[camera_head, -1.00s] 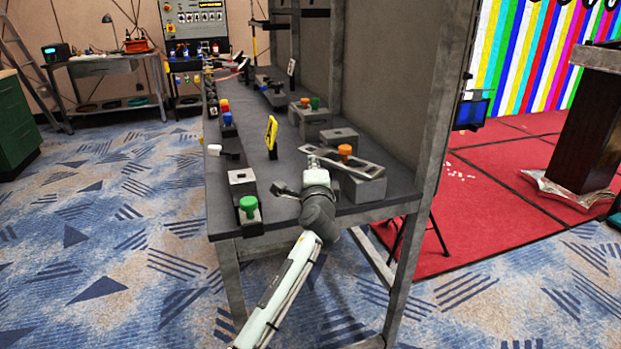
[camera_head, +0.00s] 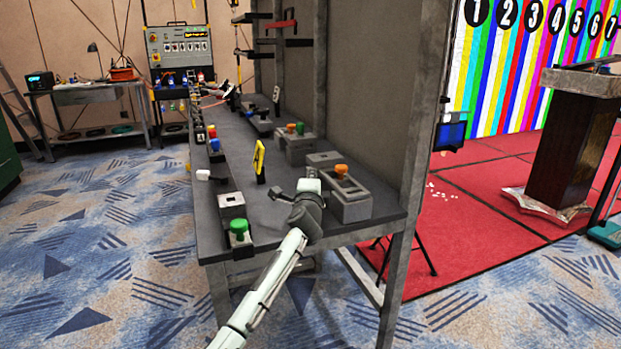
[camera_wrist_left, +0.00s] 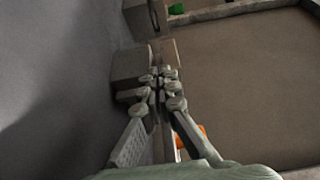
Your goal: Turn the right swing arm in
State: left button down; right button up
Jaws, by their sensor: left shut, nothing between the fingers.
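The right swing arm (camera_head: 348,184) is a grey slotted plate with an orange knob (camera_head: 341,170). It lies along the top of a grey block (camera_head: 352,211) at the near right of the bench. The orange knob also shows in the left wrist view (camera_wrist_left: 190,140), partly behind a finger. My left gripper (camera_head: 309,171) is shut and empty just left of the plate. In the left wrist view its fingertips (camera_wrist_left: 160,84) are together close to the plate and grey blocks; I cannot tell whether they touch. My right gripper is in neither view.
A green knob (camera_head: 238,228) stands at the bench's near left corner, with a yellow upright plate (camera_head: 259,157) behind it. A block with green and orange knobs (camera_head: 298,146) stands farther back. A grey panel (camera_head: 378,90) bounds the bench's right side. The bench middle (camera_head: 262,200) is bare.

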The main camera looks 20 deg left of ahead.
dwell(0.4)
pick_arm(q)
jog(key=shift+s, duration=0.15)
jog(key=v, duration=1.1)
jog(key=shift+s+d, duration=0.15)
jog(key=shift+s, duration=0.2)
